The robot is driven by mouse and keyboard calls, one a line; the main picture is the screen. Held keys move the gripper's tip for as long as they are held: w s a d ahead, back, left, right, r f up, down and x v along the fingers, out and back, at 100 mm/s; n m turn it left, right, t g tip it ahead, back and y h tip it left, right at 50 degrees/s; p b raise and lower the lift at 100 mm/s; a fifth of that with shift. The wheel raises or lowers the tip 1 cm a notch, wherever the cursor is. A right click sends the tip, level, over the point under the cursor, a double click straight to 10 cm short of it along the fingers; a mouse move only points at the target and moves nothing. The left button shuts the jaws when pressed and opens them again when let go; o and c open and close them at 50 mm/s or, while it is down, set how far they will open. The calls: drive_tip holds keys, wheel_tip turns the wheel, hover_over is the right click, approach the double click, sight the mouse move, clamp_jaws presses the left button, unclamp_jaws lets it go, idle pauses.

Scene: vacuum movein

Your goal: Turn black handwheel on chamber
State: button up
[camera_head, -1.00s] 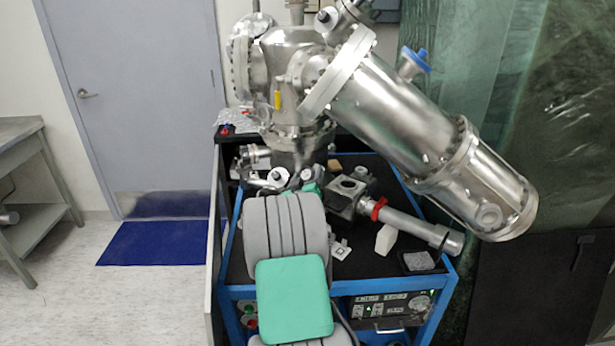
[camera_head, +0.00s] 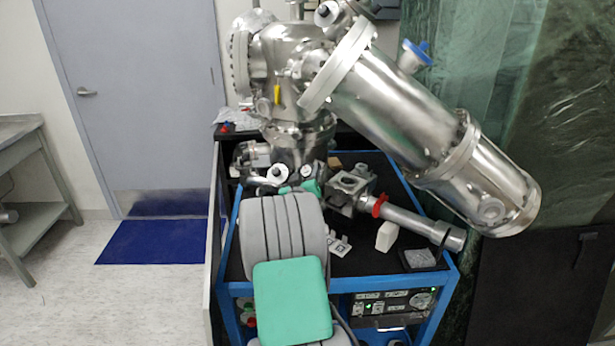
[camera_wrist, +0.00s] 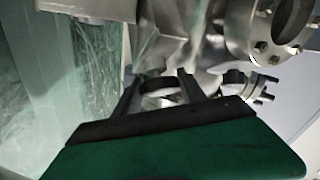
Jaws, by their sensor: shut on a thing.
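The steel chamber (camera_head: 290,75) stands on the blue-framed cart, with a large cylinder (camera_head: 395,110) slanting down to the right. In the wrist view, my gripper (camera_wrist: 160,86) has a finger on either side of a dark ring, which looks like the black handwheel (camera_wrist: 158,84). The gripper is shut on this ring, below the steel body. The exact contact at the fingertips is hard to make out. In the head view my own grey and green arm hides the gripper and the handwheel.
The blue-framed cart (camera_head: 238,288) carries a steel pipe with a red clamp (camera_head: 379,205), a white block (camera_head: 386,236) and a small grey pad (camera_head: 420,258). A flanged port (camera_wrist: 268,30) is close on the right in the wrist view. Open floor lies left.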

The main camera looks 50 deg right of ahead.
drive_tip(key=f+m+g+h+b, duration=0.1)
drive_tip(key=m+b, duration=0.1)
drive_tip(key=b, duration=0.4)
drive_tip(key=shift+w+f, duration=0.1)
drive_tip(key=shift+f, duration=0.1)
drive_tip(key=m+g+h+b, duration=0.1)
drive_tip(key=m+g+b, duration=0.2)
drive_tip(key=b, duration=0.4)
drive_tip(key=m+g+b, duration=0.1)
drive_tip(key=m+b, duration=0.1)
drive_tip(key=b, duration=0.1)
drive_tip(key=shift+r+m+g+h+b, duration=0.1)
drive_tip(key=shift+m+g+h+b, duration=0.2)
drive_tip(key=shift+g+h, duration=0.1)
drive_tip(key=shift+r+m+g+b, duration=0.3)
drive_tip(key=shift+m+g+b, duration=0.35)
drive_tip(key=shift+m+g, duration=0.4)
drive_tip(key=shift+r+m+g, duration=0.25)
drive_tip(key=shift+m+g, duration=0.9)
drive_tip(key=shift+m, duration=0.3)
drive_tip(key=o, duration=1.4)
drive_tip(key=shift+c, duration=0.2)
drive_tip(key=shift+a, duration=0.1)
